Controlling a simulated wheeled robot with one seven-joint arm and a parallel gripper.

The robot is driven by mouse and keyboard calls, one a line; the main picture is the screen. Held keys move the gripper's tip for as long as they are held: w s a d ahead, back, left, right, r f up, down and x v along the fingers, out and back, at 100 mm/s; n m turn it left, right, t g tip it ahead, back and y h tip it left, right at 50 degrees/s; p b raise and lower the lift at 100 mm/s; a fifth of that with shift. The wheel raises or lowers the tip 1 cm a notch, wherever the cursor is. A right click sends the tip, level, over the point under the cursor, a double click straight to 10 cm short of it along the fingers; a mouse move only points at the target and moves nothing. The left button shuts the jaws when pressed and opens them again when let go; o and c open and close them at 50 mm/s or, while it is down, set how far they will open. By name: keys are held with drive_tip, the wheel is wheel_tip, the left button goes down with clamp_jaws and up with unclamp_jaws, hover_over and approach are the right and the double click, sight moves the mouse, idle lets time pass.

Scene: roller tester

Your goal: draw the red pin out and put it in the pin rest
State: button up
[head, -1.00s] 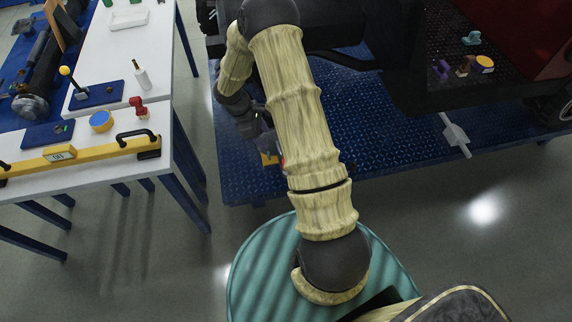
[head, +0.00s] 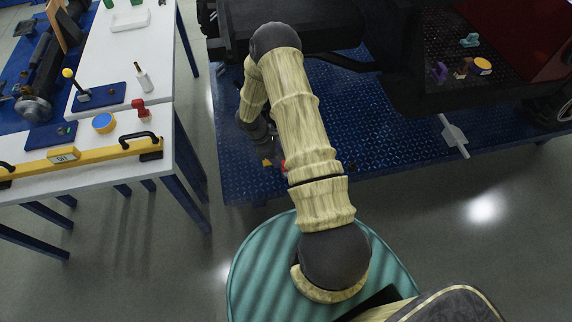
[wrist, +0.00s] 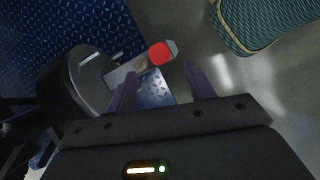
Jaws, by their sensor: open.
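The red pin shows as a round red head (wrist: 161,53) in the wrist view, at the end of a pale bracket (wrist: 127,71) beside a dark round drum. In the head view only a small red patch (head: 284,167) shows at the edge of my arm. My gripper (wrist: 160,78) is open, with its two fingers apart and nothing between them. The red head lies ahead of the gap between the fingertips, apart from them. In the head view my gripper is mostly hidden by the arm. I cannot tell which thing is the pin rest.
A blue tread-plate platform (head: 240,180) lies under the arm. Grey floor is clear between table and platform.

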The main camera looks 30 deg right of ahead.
drive_tip(key=shift+x, duration=0.8)
drive_tip(key=x, duration=0.1)
drive_tip(key=p+x, duration=0.2)
drive_tip(key=x, duration=0.1)
drive_tip(key=shift+s+d, duration=0.25)
drive_tip(key=shift+d, duration=0.05)
drive_tip(key=shift+d+f, duration=0.1)
drive_tip(key=shift+f, duration=0.35)
drive_tip(key=c, duration=1.1)
